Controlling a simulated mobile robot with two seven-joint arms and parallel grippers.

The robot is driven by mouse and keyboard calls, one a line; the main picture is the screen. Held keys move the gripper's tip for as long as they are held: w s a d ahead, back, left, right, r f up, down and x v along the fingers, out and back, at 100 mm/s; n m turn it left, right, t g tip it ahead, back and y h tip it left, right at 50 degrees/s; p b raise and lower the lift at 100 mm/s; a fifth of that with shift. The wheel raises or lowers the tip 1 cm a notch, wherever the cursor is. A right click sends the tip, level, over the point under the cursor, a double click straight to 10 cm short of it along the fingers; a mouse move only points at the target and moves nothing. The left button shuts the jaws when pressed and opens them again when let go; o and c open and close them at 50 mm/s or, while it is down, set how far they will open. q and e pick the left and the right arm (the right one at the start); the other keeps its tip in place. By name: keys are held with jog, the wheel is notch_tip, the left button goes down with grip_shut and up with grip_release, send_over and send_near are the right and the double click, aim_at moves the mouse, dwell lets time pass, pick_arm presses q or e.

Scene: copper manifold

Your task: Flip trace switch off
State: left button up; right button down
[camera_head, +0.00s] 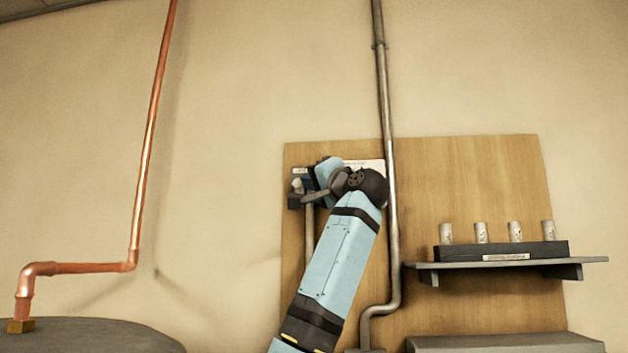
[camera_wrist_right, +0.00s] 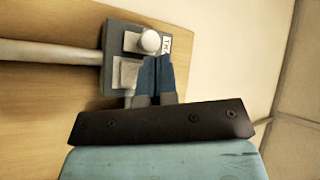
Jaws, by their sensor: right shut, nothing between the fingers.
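The trace switch is a small dark grey box on the wooden wall board; in the head view the box (camera_head: 296,186) is partly hidden behind my right arm. In the right wrist view the box (camera_wrist_right: 121,70) shows a white round knob (camera_wrist_right: 150,41) on a pale plate, with a small label (camera_wrist_right: 166,43) beside it. My right gripper (camera_wrist_right: 156,62) is shut and empty. Its fingertips are just beside the knob in the picture; I cannot tell whether they touch it. In the head view the right gripper (camera_head: 308,197) is at the box. My left gripper is not in view.
A grey conduit (camera_head: 392,200) runs down the board right of my arm. A shelf (camera_head: 590,260) with a dark rack (camera_head: 450,252) of several pale cylinders is at the right. A copper pipe (camera_head: 140,210) rises from a grey tank (camera_head: 90,338) at the left.

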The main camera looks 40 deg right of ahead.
jog(key=shift+d, duration=0.15)
jog(key=shift+w+d, duration=0.2)
jog(key=shift+d+r, duration=0.2)
jog(key=shift+r, duration=0.2)
dwell(0.8)
jog(key=shift+w+d+f, duration=0.2)
jog(key=shift+s+a+f+b, duration=0.1)
jog(key=shift+a+f+b, duration=0.15)
jog(key=shift+a, duration=0.2)
jog(key=shift+s+a+f+b, duration=0.1)
jog(key=shift+a+f+b, duration=0.05)
jog(key=shift+a+b, duration=0.2)
